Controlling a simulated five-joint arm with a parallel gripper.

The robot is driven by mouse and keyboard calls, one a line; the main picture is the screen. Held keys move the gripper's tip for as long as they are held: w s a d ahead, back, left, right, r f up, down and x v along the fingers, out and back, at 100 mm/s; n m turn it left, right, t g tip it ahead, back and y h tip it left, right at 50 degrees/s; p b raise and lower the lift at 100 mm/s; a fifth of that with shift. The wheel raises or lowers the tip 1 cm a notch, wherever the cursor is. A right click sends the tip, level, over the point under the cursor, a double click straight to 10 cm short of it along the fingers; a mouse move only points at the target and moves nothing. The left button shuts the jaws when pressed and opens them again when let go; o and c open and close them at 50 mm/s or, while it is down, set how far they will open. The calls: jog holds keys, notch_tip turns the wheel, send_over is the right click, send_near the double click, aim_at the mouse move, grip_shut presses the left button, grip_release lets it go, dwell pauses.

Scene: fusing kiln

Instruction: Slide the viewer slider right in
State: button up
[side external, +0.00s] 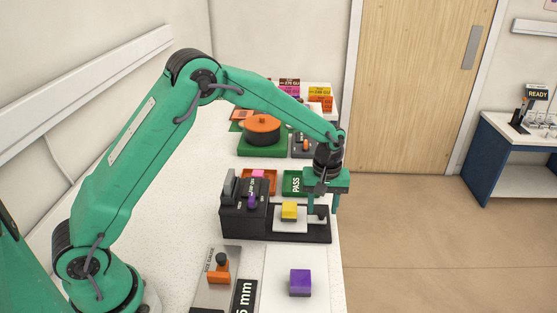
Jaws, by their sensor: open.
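The viewer (234,219) is a black box with a purple knob on its front, standing on a black base that runs to the right. A small dark knob (321,212) stands at the right end of the base and looks like the slider's handle. My gripper (321,206) points down over this end, open, with its fingers on either side of the dark knob. I cannot tell whether they touch it.
A purple block (300,282) lies on a white sheet in front. A grey gauge with an orange piece (219,270) is front left. A green PASS tray (294,184), an orange tray (270,186) and an orange pot (262,130) stand behind. The table's right edge is close to the gripper.

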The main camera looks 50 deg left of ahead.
aim_at(281, 217)
jog(key=shift+f, duration=0.25)
grip_shut()
jog(key=shift+s+a, duration=3.85)
jog(key=shift+a, duration=0.1)
grip_release()
jog(key=shift+w+d, duration=0.1)
jog(key=shift+d, duration=0.05)
